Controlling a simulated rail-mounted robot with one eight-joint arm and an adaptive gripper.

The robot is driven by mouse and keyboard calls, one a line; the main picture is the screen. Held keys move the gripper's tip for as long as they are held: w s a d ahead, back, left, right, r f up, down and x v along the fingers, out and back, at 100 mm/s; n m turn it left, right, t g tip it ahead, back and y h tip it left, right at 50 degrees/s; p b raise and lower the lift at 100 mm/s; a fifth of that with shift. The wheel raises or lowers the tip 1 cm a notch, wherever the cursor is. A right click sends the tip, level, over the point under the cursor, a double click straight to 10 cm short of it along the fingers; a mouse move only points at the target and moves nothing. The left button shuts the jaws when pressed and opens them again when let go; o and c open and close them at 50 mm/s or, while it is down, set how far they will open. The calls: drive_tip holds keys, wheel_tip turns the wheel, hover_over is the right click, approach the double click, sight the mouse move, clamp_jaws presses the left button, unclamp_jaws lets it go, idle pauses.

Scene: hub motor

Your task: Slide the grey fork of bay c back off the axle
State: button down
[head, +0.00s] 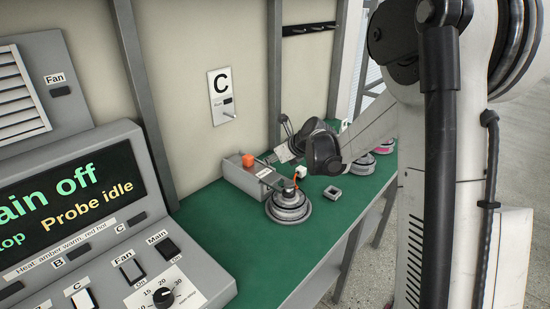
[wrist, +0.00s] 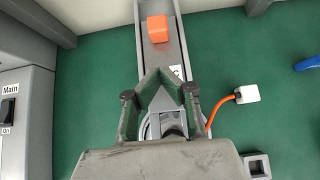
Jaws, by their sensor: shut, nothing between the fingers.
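The bay c stand is a grey box (head: 246,178) on the green bench, with an orange block (head: 248,160) on top. In the wrist view the orange block (wrist: 157,28) sits on a long grey rail (wrist: 158,58). The round grey hub motor (head: 288,208) lies in front of the box. A thin grey fork (head: 268,182) seems to reach from the box to its axle; its exact seating is too small to tell. My gripper (wrist: 160,74) is shut and empty, above the front of the rail and the motor. Its fingers and palm hide most of the motor and axle in the wrist view.
A white block on an orange cable (wrist: 246,94) lies right of the rail. A small grey square socket (head: 332,193) sits right of the motor. Other motors (head: 366,164) stand farther along the bench. A control console (head: 90,215) stands at left.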

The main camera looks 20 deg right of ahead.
sight(251, 161)
drive_tip(key=x, duration=0.4)
drive_tip(key=shift+w+a+f, duration=0.15)
drive_tip(key=shift+w+f, duration=0.05)
drive_tip(key=shift+w+a+r, duration=0.1)
drive_tip(key=shift+w+a, duration=0.2)
drive_tip(key=shift+w, duration=0.2)
drive_tip(key=shift+w+a, duration=0.25)
drive_tip(key=shift+w, duration=0.25)
drive_tip(key=shift+w+a, duration=0.35)
drive_tip(key=shift+w, duration=0.35)
